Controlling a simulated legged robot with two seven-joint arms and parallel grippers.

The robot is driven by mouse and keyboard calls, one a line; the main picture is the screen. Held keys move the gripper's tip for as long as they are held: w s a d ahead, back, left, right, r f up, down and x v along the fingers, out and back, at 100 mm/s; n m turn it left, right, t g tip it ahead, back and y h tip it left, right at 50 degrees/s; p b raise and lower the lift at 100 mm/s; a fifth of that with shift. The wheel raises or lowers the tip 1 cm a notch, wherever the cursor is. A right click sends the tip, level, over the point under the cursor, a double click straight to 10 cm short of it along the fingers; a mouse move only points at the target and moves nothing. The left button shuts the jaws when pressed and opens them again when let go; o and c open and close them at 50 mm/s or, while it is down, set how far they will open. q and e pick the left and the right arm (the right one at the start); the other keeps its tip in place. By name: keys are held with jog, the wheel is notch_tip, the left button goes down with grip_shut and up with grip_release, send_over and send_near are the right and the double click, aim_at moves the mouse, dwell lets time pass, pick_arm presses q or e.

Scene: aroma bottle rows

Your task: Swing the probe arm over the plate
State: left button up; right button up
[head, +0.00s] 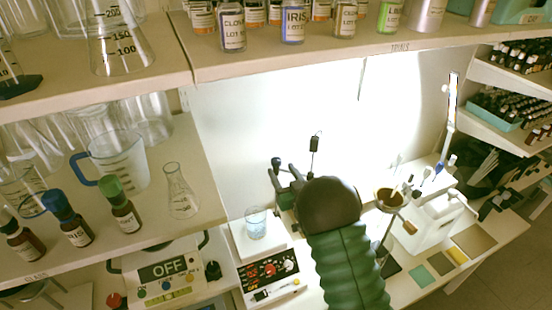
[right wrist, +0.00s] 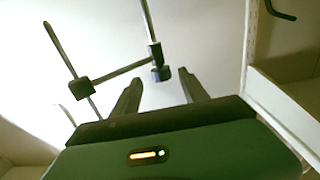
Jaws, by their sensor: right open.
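The probe arm (right wrist: 122,73) is a thin dark bar in the right wrist view. It runs from a clamp on an upright rod (right wrist: 149,25) to a dark block holding a slanted probe (right wrist: 62,50). My right gripper (right wrist: 160,84) is open and empty, its fingers pointing towards the clamp end of the bar. I cannot tell whether they touch it. In the head view my right gripper (head: 283,181) is near the back wall, partly hidden by my wrist. The white plate (head: 240,241) is left of it, with a beaker of pale blue liquid (head: 256,224) on top. My left gripper is not in view.
A balance reading OFF (head: 168,272) stands left of the plate. Shelves with a flask (head: 181,192), a jug (head: 118,160) and dropper bottles (head: 121,207) are at left. A shelf of labelled vials (head: 292,28) overhangs the back. White equipment (head: 436,222) stands at right.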

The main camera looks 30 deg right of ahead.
aim_at(278, 166)
jog(key=w+p, duration=0.1)
jog(key=w, duration=0.4)
jog(key=shift+w+d+r, duration=0.1)
jog(key=shift+w+r, duration=0.05)
jog(key=shift+w, duration=0.1)
jog(key=shift+w+d, duration=0.1)
grip_shut()
dwell(1.0)
